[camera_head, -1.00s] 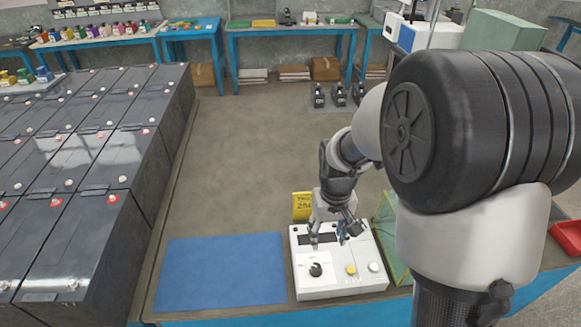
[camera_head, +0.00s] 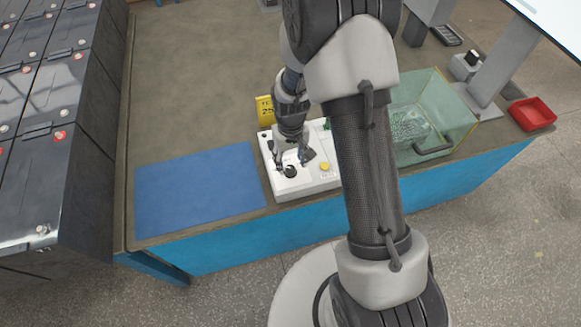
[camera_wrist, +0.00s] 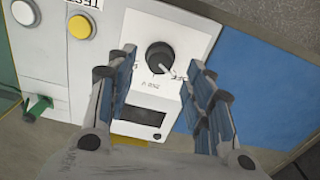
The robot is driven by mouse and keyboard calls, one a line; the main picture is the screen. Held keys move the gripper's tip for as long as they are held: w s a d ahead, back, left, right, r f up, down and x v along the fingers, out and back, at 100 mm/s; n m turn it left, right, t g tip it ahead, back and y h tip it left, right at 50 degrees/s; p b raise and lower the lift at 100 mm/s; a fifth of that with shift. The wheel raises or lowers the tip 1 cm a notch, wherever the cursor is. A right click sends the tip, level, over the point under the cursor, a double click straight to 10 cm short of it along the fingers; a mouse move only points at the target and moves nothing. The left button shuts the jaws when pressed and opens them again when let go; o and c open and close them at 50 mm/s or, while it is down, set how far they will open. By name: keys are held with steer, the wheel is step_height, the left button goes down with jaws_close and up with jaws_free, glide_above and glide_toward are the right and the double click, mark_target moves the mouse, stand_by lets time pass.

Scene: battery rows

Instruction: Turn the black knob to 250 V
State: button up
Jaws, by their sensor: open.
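The black knob (camera_wrist: 160,57) sits on the white tester box (camera_wrist: 180,30) and shows between my open fingers in the wrist view. Its pale pointer is turned toward the "OFF" lettering, which a finger partly covers. In the head view my gripper (camera_head: 294,165) is over the box (camera_head: 300,187), with its fingers on either side of the knob (camera_head: 291,171). I cannot tell whether the fingers touch it. A dark display (camera_wrist: 143,116) is on the box beside the knob. A yellow sign (camera_head: 265,110) stands behind the box; its lettering is only partly readable.
A yellow button (camera_wrist: 79,27) and a white button (camera_wrist: 25,12) are on the same box. A blue mat (camera_head: 200,188) lies left of it. A glass tank (camera_head: 430,120) stands to the right, with a red tray (camera_head: 532,113) farther right. Black battery rows (camera_head: 50,130) stand at left.

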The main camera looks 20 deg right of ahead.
mark_target(291, 168)
steer(key=shift+f+b, duration=0.35)
steer(key=shift+f, duration=1.25)
steer(key=c, duration=1.1)
